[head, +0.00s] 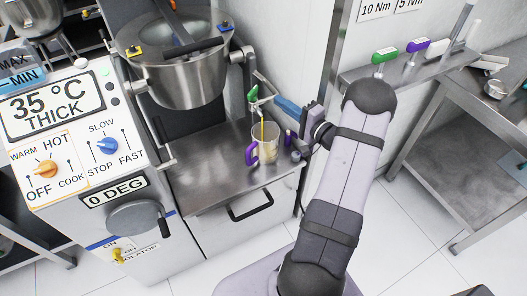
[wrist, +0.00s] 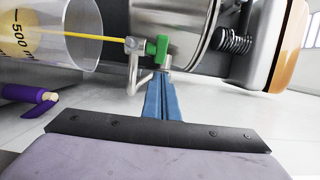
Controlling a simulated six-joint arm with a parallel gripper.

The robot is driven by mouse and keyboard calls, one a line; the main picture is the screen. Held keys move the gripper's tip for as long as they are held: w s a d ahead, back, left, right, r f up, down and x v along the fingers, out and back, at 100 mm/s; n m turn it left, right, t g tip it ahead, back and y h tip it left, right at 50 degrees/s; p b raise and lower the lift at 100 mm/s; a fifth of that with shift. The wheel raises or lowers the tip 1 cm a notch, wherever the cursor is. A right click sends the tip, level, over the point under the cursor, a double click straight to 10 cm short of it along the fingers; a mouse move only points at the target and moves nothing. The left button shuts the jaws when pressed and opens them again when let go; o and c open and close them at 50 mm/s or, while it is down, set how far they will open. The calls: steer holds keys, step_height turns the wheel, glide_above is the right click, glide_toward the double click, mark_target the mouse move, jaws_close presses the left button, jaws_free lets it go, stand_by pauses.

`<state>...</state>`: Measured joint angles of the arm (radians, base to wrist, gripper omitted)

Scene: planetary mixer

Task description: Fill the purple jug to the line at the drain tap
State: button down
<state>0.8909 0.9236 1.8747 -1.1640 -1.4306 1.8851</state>
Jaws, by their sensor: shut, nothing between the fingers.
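The clear jug (head: 266,143) with a purple handle (head: 251,153) stands on the steel shelf below the drain tap (head: 253,94). The tap has a green handle, and a thin yellow stream runs from it into the jug. In the wrist view, turned sideways, the jug (wrist: 70,30) shows a 500 mark at the left edge, and the stream reaches inside it.
The mixer bowl (head: 185,80) hangs above and left of the tap. The control panel (head: 75,130) reads 35 °C, THICK and 0 DEG. A side shelf (head: 405,72) at right holds green- and purple-handled tools. The shelf's front left (head: 205,180) is clear.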

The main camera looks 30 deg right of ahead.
stand_by(0.3)
steer(key=c, duration=1.8)
jaws_free()
steer(key=shift+w, duration=0.15)
steer(key=w+a+r+n+t+h+p, duration=0.1)
steer(key=w+r+n+t+h, duration=0.1)
steer(key=w+r+h, duration=0.45)
steer(key=n+g+h+p, duration=0.2)
steer(key=g+h, duration=0.7)
steer(key=h, duration=0.4)
glide_toward(253, 90)
steer(key=x, duration=0.2)
steer(key=shift+w+d+y, duration=0.15)
steer(key=shift+d+y, duration=0.1)
steer(key=shift+x, duration=3.7)
